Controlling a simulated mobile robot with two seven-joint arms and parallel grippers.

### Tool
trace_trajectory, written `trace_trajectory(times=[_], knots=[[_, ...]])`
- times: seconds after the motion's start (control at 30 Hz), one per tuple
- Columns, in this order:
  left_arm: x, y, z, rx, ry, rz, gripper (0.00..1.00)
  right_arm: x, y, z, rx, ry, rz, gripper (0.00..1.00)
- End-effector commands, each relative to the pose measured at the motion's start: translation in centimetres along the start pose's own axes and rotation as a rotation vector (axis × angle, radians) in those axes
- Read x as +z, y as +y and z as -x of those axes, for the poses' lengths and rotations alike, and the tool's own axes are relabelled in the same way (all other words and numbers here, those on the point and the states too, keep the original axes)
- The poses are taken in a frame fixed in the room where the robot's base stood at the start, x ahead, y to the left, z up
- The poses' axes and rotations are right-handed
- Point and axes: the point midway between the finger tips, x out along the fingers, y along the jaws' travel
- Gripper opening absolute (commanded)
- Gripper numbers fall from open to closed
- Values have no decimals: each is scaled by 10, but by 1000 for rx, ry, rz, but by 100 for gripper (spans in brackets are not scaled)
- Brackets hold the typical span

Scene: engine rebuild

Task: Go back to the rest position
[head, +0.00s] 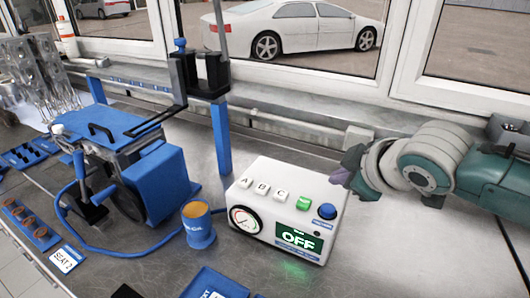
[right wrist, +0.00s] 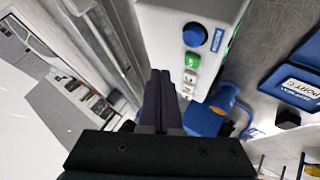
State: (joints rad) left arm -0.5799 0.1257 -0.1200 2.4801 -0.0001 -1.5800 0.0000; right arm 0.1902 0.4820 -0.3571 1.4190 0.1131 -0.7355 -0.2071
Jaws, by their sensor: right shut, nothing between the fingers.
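My right gripper (head: 349,170) is at the right end of the white control box (head: 258,203), with its arm coming in from the right. Its dark fingers are shut with nothing between them, as the right wrist view shows (right wrist: 160,90). The box has buttons A, B and C, a green button (head: 303,203), a blue round button (head: 327,211), a dial and a green display (head: 299,239) reading OFF. The fingers are near the blue button's side of the box; I cannot tell whether they touch it. My left gripper is not in view.
A blue cup (head: 198,227) stands left of the box. A blue machine (head: 150,170) with a hose and a blue post (head: 221,137) stand further left. Blue trays (head: 215,284) lie at the front. The metal bench right of the box is mostly clear; windows are behind.

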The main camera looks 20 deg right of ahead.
Motion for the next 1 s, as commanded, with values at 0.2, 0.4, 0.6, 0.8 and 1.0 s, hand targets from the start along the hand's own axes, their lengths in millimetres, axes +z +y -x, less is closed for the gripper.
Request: trace_trajectory(times=[0.2, 0.4, 0.6, 0.8, 1.0], knots=[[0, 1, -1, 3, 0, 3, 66, 0, 0, -1, 0, 0, 0, 0], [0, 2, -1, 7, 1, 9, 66, 2, -24, 9, -40, -12, -25, 0], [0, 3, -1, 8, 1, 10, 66, 18, -108, 72, -193, -113, -174, 0], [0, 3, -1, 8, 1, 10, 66, 45, -149, 147, -279, -254, -345, 0], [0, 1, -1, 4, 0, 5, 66, 71, -162, 215, -310, -394, -491, 0]])
